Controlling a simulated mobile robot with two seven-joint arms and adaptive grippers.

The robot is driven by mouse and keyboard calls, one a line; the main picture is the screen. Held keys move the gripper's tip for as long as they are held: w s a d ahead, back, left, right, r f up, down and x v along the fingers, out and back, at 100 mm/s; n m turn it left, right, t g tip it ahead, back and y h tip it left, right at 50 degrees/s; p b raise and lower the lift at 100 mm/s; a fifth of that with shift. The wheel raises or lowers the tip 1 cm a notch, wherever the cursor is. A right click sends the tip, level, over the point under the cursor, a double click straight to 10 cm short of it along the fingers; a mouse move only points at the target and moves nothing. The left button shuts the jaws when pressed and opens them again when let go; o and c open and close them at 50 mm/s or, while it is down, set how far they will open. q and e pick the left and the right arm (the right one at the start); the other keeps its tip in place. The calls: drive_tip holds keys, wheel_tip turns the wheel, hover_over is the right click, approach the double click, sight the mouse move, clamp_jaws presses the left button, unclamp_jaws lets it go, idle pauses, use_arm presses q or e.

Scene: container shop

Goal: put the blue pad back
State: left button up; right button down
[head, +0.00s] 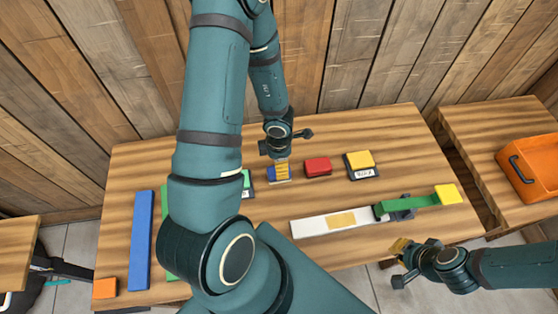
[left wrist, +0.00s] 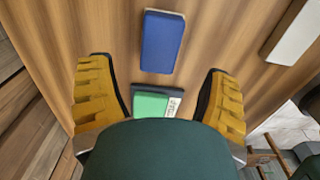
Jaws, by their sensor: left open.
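The blue pad (left wrist: 162,42) lies on the wooden table, ahead of my left fingertips in the left wrist view. In the head view the blue pad (head: 271,173) is partly covered by my left gripper (head: 280,164). A green pad (left wrist: 151,104) on a dark, labelled holder lies close by, partly hidden by my wrist. My right gripper (head: 403,258) is off the table's front edge at right; whether its fingers are apart is unclear.
A red pad (head: 318,166) and a yellow pad (head: 359,159) on a black labelled holder stand to the right. A white strip (head: 310,227), green bar (head: 412,202) and yellow block (head: 448,194) lie in front. A blue bar (head: 141,240) lies left. An orange crate (head: 532,170) stands on the right table.

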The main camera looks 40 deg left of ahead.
use_arm(q)
drive_tip(key=shift+r+p, duration=1.1)
drive_tip(key=shift+r, duration=1.95)
drive_tip(key=d+f+m+t+h, duration=0.1)
drive_tip(key=d+m+h, duration=0.1)
drive_tip(key=d+m, duration=0.8)
drive_tip(key=d+f+m+t+h, duration=0.1)
drive_tip(key=d+f+m+h, duration=0.1)
drive_tip(key=d+m, duration=0.8)
drive_tip(key=m, duration=0.6)
drive_tip(key=shift+d, duration=0.2)
drive_tip(key=shift+s, duration=0.1)
